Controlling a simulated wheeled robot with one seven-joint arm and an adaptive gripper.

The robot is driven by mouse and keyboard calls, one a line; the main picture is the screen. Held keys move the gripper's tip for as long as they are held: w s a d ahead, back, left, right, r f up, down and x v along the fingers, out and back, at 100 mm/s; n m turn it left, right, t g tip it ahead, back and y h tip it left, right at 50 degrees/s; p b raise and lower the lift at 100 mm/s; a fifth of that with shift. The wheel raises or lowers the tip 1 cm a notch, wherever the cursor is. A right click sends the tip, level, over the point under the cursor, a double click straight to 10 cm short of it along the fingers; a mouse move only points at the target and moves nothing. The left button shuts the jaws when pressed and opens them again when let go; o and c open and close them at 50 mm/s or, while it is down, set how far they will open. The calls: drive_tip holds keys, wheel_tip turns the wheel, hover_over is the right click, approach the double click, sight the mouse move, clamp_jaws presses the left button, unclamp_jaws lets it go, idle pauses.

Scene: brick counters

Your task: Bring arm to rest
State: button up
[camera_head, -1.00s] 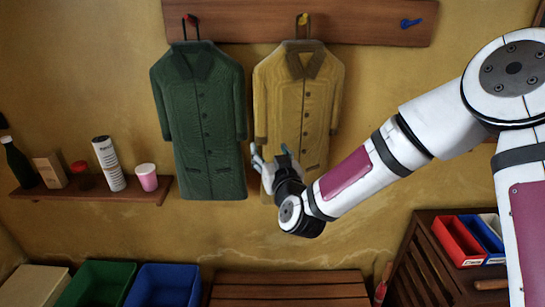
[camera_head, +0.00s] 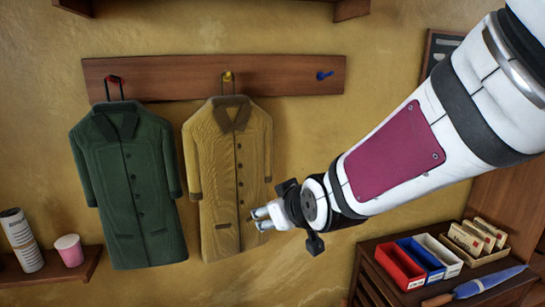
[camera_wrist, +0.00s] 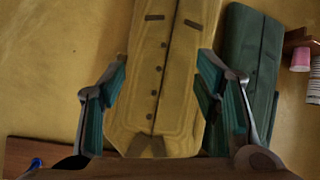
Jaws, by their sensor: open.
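My gripper (camera_head: 262,219) is in front of the lower right side of the yellow coat (camera_head: 229,170) in the head view. In the wrist view my gripper (camera_wrist: 160,82) has its two teal-padded fingers spread wide, with nothing between them but the view of the yellow coat (camera_wrist: 160,75) beyond. The yellow coat hangs from the yellow hook (camera_head: 228,76) on the wooden rail (camera_head: 270,75). My arm reaches in from the upper right. The distance between fingers and coat is hard to tell.
A green coat (camera_head: 130,185) hangs at the left from a red hook. The blue hook (camera_head: 324,75) is bare. A shelf with a pink cup (camera_head: 69,250) is at left.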

drive_tip(key=s+d+r+m+g+h, duration=0.2)
drive_tip(key=s+d+m, duration=0.1)
drive_tip(key=s+d, duration=0.6)
drive_tip(key=s+d+r+m+g+h, duration=0.2)
drive_tip(key=s+d, duration=0.7)
drive_tip(key=s, duration=0.7)
drive_tip(key=shift+d+m+g, duration=0.15)
drive_tip(key=shift+m+g, duration=0.25)
drive_tip(key=shift+m, duration=0.5)
